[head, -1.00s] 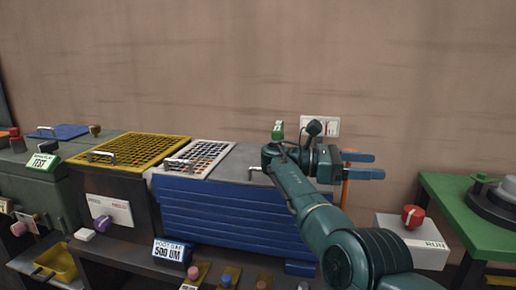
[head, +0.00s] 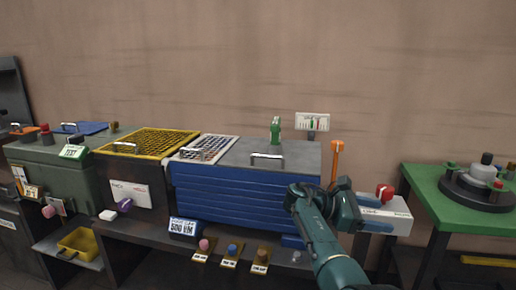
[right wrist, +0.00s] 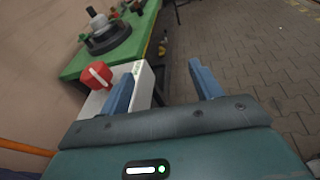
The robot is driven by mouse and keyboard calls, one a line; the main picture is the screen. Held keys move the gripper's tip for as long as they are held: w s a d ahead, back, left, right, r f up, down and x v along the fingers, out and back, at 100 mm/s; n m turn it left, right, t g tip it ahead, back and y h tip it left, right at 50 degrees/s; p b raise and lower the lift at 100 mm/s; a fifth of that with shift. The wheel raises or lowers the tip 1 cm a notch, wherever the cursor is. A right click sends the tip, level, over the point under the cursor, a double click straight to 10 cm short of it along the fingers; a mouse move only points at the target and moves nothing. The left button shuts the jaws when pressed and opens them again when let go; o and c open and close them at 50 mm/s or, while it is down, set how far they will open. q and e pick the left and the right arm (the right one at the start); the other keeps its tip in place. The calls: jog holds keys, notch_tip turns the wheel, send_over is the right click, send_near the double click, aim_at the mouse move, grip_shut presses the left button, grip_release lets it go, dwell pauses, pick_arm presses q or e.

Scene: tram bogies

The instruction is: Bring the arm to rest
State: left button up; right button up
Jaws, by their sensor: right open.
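My right arm comes in from the bottom of the head view, teal green, bent at the wrist. My right gripper (head: 387,215) points right, its two blue fingers apart with nothing between them. It is low, right of the blue ribbed tank (head: 245,200), and overlaps the white box with a red knob (head: 400,213) in the picture. In the right wrist view the gripper (right wrist: 161,70) also shows open and empty. The white box (right wrist: 143,85) and its red knob (right wrist: 96,76) lie beside and beyond the left finger. My left gripper is not in view.
A green table (head: 430,188) with a dark round fixture (head: 478,188) stands at the right. An orange post (head: 336,160) rises behind my wrist. A yellow grid tray (head: 150,143) is on the left. Paved floor (right wrist: 270,50) is open at right in the wrist view.

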jog(key=s+d+f+m+t+y+p, duration=0.1)
jog(key=s+d+f+t+y+p, duration=0.1)
jog(key=f, duration=0.5)
jog(key=s+d+f+m+t+y+p, duration=0.1)
jog(key=s+d+f+y+p, duration=0.15)
jog(key=f, duration=0.45)
jog(key=s+a+f+m+t+y+p, duration=0.2)
jog(key=s+f+m+t+y+p, duration=0.15)
jog(key=s+f, duration=0.3)
pick_arm(q)
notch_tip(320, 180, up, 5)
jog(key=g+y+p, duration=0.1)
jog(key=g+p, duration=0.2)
jog(key=p, duration=0.5)
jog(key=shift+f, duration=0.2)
pick_arm(e)
jog(key=s+a+r+m+t+y, duration=0.2)
jog(key=s+a+r+m+y, duration=0.1)
jog(key=s+a, duration=0.5)
jog(key=s+a+r+m+t+y, duration=0.3)
jog(key=s+a+r+y, duration=0.3)
jog(key=s, duration=0.6)
jog(key=shift+a+r+m+y, duration=0.2)
jog(key=shift+a+m+y, duration=0.55)
jog(key=shift+a+y, duration=0.25)
